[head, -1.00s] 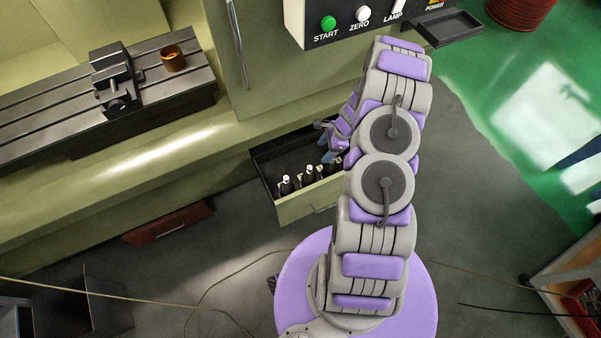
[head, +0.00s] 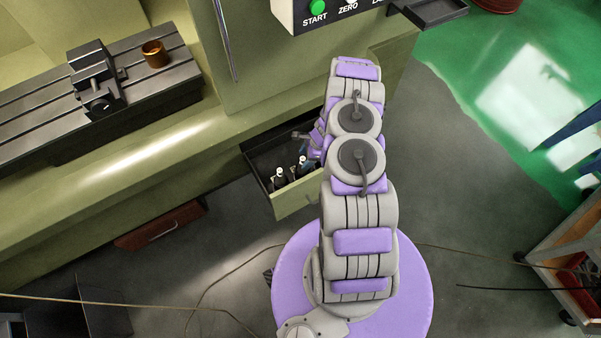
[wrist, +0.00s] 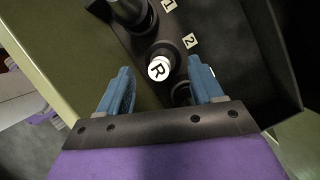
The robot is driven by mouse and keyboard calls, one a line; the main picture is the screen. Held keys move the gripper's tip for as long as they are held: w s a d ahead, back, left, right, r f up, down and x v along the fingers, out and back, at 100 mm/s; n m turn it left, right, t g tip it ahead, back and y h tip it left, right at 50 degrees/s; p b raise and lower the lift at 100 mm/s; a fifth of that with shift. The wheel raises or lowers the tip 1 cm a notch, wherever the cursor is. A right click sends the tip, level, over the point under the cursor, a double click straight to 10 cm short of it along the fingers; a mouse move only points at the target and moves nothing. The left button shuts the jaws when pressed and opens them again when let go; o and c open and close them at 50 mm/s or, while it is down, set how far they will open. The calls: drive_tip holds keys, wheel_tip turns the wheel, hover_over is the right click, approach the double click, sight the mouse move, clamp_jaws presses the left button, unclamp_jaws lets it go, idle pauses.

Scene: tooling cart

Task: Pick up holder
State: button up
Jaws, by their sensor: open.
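Another dark holder (wrist: 131,13) stands by label 1, cut off by the top edge. A further dark round part beneath the right finger is mostly hidden. In the head view, two white-topped holders (head: 280,178) (head: 302,165) show, while my arm hides the drawer's right part.
The open drawer (head: 294,201) has a black inside and green front; its dark wall (wrist: 268,45) is right of my gripper. Above are a control panel (head: 330,14) and a slotted machine table (head: 40,122) with a vise (head: 94,80) and copper-coloured cup (head: 154,54).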

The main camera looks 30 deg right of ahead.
sight(301, 163)
drive_tip(key=shift+d+f, duration=0.15)
drive_tip(key=shift+f, duration=0.1)
drive_tip(key=b+x, duration=0.1)
drive_tip(key=x, duration=0.3)
drive_tip(key=shift+w+d, duration=0.1)
drive_tip(key=shift+a+f, duration=0.25)
drive_tip(key=shift+a, duration=0.5)
drive_tip(key=shift+d, duration=0.6)
drive_tip(key=c, duration=0.6)
drive_tip(key=shift+a, duration=0.4)
drive_tip(key=c, duration=0.6)
clamp_jaws()
drive_tip(key=shift+d, duration=0.15)
